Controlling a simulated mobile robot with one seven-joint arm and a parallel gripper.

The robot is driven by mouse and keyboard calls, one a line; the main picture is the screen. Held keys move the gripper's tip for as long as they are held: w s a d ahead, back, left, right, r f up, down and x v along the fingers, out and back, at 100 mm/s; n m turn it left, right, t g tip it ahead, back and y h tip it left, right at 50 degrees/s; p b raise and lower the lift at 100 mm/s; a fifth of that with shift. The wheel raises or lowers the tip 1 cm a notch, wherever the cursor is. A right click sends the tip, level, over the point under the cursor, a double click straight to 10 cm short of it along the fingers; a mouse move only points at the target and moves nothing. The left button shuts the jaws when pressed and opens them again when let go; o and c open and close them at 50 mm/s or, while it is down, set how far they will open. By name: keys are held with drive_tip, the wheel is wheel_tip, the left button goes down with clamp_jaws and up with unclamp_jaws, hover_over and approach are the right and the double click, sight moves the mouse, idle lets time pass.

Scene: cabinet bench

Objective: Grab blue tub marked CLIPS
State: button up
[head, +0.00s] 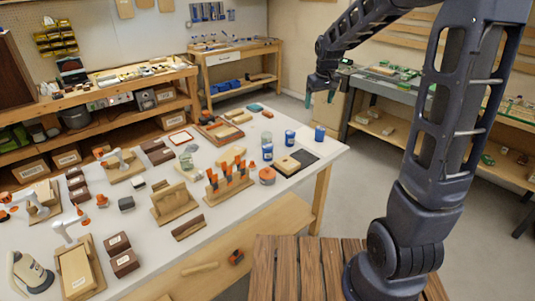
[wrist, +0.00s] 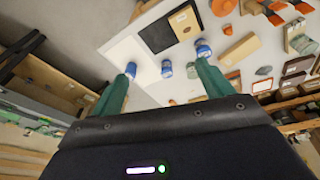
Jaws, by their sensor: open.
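Several small blue tubs stand on the white table near its far right corner. In the head view one tub (head: 319,132) is nearest the right edge, another (head: 290,137) is left of it, and another (head: 267,152) is further left. Pale labels show on some tubs, but I cannot read which says CLIPS. My gripper (head: 320,98) is open and empty, above and beyond the table's right end. In the wrist view the green fingers are spread, with a tub (wrist: 167,69) showing between them, one (wrist: 131,70) by the left fingertip and one (wrist: 203,49) by the right.
A black mat (head: 308,157) with a tan block lies close to the tubs. Wooden trays and dark boxes crowd the table's left. A grey bench (head: 400,85) stands behind my arm.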

drive_tip(key=w+a+f+n+g, duration=0.1)
drive_tip(key=w+a+f+n, duration=0.1)
drive_tip(key=w+a+f, duration=0.8)
drive_tip(key=n, duration=0.2)
hover_over(268, 146)
drive_tip(key=shift+g+y, duration=0.3)
drive_tip(key=shift+g, duration=0.1)
drive_tip(key=f, duration=1.3)
drive_tip(key=shift+w+d+f, duration=0.1)
drive_tip(key=shift+d+f, duration=0.2)
drive_tip(key=shift+d, duration=0.05)
drive_tip(key=f, duration=0.5)
drive_tip(key=shift+w+a+f, duration=0.25)
drive_tip(key=shift+a+f, duration=0.1)
drive_tip(key=shift+f, duration=0.05)
drive_tip(key=f, duration=0.4)
drive_tip(key=shift+s+a+f, duration=0.1)
drive_tip(key=shift+s+a, duration=0.05)
drive_tip(key=shift+s, duration=0.1)
drive_tip(key=shift+w+f, duration=0.1)
drive_tip(key=shift+f, duration=0.4)
drive_tip(key=shift+a, duration=0.1)
drive_tip(key=c, duration=1.1)
